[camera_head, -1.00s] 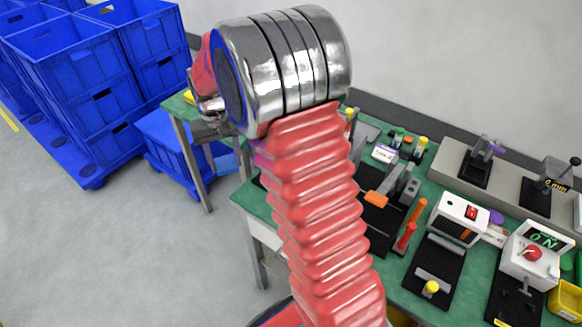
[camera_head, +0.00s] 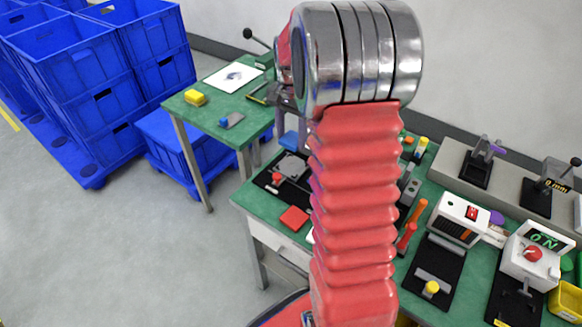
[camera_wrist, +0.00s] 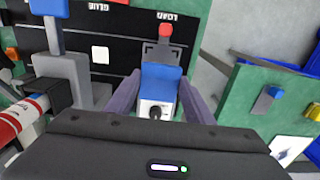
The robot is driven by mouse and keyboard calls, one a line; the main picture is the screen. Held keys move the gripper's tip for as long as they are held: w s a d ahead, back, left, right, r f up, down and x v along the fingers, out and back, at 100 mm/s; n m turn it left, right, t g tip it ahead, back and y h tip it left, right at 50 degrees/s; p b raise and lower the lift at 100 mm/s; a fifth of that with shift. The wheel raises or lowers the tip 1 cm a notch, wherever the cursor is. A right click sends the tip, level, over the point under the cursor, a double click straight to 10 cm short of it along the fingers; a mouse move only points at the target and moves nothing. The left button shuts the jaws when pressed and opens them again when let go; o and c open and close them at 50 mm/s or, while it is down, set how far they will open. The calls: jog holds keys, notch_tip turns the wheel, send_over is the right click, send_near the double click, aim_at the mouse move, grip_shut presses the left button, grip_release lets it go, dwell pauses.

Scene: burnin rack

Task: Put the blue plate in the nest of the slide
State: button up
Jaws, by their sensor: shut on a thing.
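My gripper (camera_wrist: 160,100) is shut on the blue plate (camera_wrist: 160,78), which sits between its two grey-purple fingers in the wrist view. A white piece with a dark round spot shows just below the plate's blue face. In the head view a bit of blue (camera_head: 289,140) shows below my wrist, probably the same plate. The slide, with a grey top (camera_head: 293,166) and a red knob (camera_head: 277,178), lies on a black base on the green bench. The red knob (camera_wrist: 165,31) shows beyond the plate in the wrist view. The nest is not clearly seen; I cannot tell whether the plate touches it.
A red plate (camera_head: 294,218) lies near the bench's front edge. A grey fixture with a blue block (camera_wrist: 50,8) stands left in the wrist view. A side table (camera_head: 215,130) holds a yellow block (camera_head: 195,98) and white sheet (camera_head: 233,76). Blue crates (camera_head: 95,90) stand at left.

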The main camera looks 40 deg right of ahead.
send_over(291, 168)
jog(key=shift+w+f, duration=0.1)
jog(key=shift+f, duration=3.05)
jog(key=shift+f, duration=1.85)
jog(key=shift+f, duration=0.1)
jog(key=o, duration=1.1)
notch_tip(291, 168, up, 12)
jog(key=shift+f, duration=0.1)
jog(key=shift+r, duration=0.2)
